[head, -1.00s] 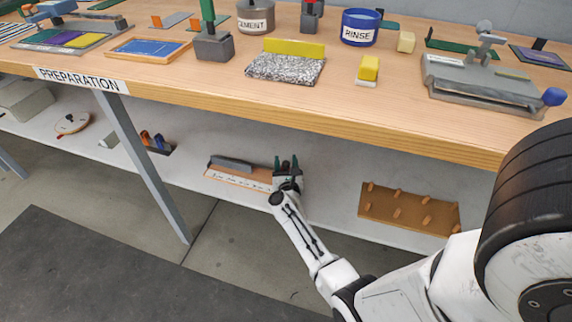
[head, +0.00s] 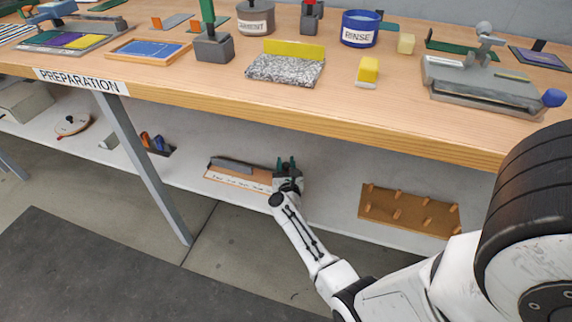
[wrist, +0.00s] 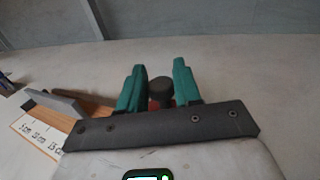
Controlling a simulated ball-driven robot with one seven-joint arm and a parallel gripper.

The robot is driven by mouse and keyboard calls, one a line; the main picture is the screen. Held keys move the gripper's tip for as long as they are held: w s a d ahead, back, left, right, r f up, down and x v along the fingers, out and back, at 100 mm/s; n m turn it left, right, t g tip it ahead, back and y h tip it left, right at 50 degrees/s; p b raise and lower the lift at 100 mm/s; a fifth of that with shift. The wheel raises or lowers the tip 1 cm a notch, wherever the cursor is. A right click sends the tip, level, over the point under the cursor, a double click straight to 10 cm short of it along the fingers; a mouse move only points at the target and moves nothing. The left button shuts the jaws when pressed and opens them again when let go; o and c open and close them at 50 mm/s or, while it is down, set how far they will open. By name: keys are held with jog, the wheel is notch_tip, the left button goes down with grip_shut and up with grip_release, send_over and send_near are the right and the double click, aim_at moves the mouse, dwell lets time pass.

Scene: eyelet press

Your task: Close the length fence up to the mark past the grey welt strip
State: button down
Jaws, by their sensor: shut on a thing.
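The length fence board (head: 240,183) lies on the lower shelf, a wooden base with a white marked scale along its front edge. The grey welt strip (head: 232,165) lies along its back edge; it also shows at the left of the wrist view (wrist: 66,104). My gripper (head: 286,163) is at the board's right end. In the wrist view its green fingers (wrist: 158,90) stand on either side of a dark round knob (wrist: 161,90) with a bit of red below it. The fence itself and the mark are hidden behind my gripper or too small to tell.
A brown peg board (head: 410,211) lies to the right on the same shelf (head: 330,200). The bench top (head: 200,88) overhangs the shelf. A table leg (head: 145,165) stands to the left. Shelf space between my gripper and the peg board is clear.

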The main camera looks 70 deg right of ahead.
jog(key=w+b, duration=0.1)
jog(key=w, duration=0.3)
jog(key=shift+w+a+f+b, duration=0.1)
jog(key=shift+w+a+b, duration=0.1)
jog(key=shift+b, duration=0.2)
jog(key=shift+w, duration=0.3)
jog(key=c, duration=0.9)
grip_release()
jog(key=shift+c, duration=0.2)
jog(key=shift+s+a, duration=0.1)
jog(key=p+v, duration=0.3)
jog(key=v, duration=0.7)
jog(key=shift+s+a, duration=0.1)
jog(key=shift+a, duration=0.2)
